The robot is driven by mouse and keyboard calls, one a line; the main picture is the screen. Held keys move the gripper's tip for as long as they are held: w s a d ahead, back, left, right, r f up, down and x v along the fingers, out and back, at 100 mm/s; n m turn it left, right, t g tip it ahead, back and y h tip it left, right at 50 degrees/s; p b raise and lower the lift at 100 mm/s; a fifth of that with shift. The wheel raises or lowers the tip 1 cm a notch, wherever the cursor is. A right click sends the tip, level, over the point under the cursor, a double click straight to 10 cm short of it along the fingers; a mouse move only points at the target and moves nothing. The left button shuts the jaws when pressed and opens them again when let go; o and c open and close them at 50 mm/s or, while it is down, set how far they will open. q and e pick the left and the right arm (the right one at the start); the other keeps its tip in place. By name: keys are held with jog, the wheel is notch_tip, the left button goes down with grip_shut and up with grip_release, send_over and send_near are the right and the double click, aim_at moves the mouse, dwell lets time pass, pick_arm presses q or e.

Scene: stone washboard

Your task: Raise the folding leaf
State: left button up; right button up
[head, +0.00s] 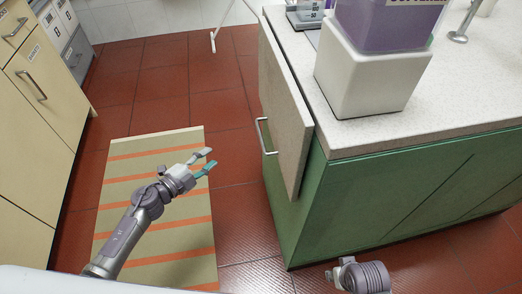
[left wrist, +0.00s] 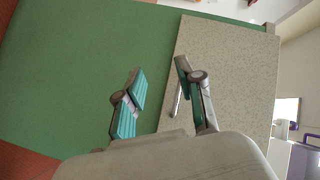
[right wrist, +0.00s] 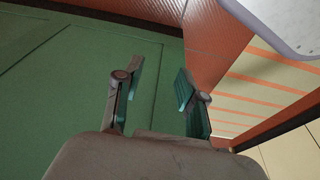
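The folding leaf (head: 287,110) hangs down against the left end of the green cabinet, below the speckled countertop. Its metal bar handle (head: 264,137) sticks out on its left face. In the left wrist view the leaf's speckled panel (left wrist: 235,65) fills the right part, and part of the handle (left wrist: 176,103) shows beside a finger. My left gripper (head: 211,160) is open and empty, left of the leaf and apart from the handle. My right gripper is open and empty in the right wrist view (right wrist: 158,76), facing the green cabinet front; in the head view its fingers are hard to make out.
A white block-like container (head: 368,75) with a purple bottle (head: 385,25) stands on the countertop (head: 460,100) near the leaf. A striped mat (head: 155,230) lies on the red tiled floor under my left arm. Cream cabinets (head: 45,90) stand at left.

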pick_arm(q)
jog(key=d+r+m+g+h+b, duration=0.3)
jog(key=d+r+m+b, duration=0.2)
jog(key=m, duration=0.4)
pick_arm(e)
jog(key=w+v, duration=0.1)
jog(key=v, duration=0.6)
pick_arm(q)
jog(key=b, duration=0.1)
send_near(261, 134)
jog(key=f+x, duration=0.1)
jog(key=x, duration=0.4)
jog(key=shift+b+x, duration=0.75)
jog(key=shift+x, duration=1.65)
pick_arm(e)
jog(key=w+a+r+t+y, duration=0.1)
jog(key=w+a+r+t, duration=0.1)
jog(key=w+t, duration=0.3)
jog(key=shift+w+r, duration=0.4)
jog(key=shift+w, duration=0.6)
pick_arm(q)
jog(key=shift+d+r, duration=0.1)
jog(key=shift+r, duration=0.05)
pick_arm(e)
jog(key=shift+a, duration=0.1)
pick_arm(q)
grip_shut()
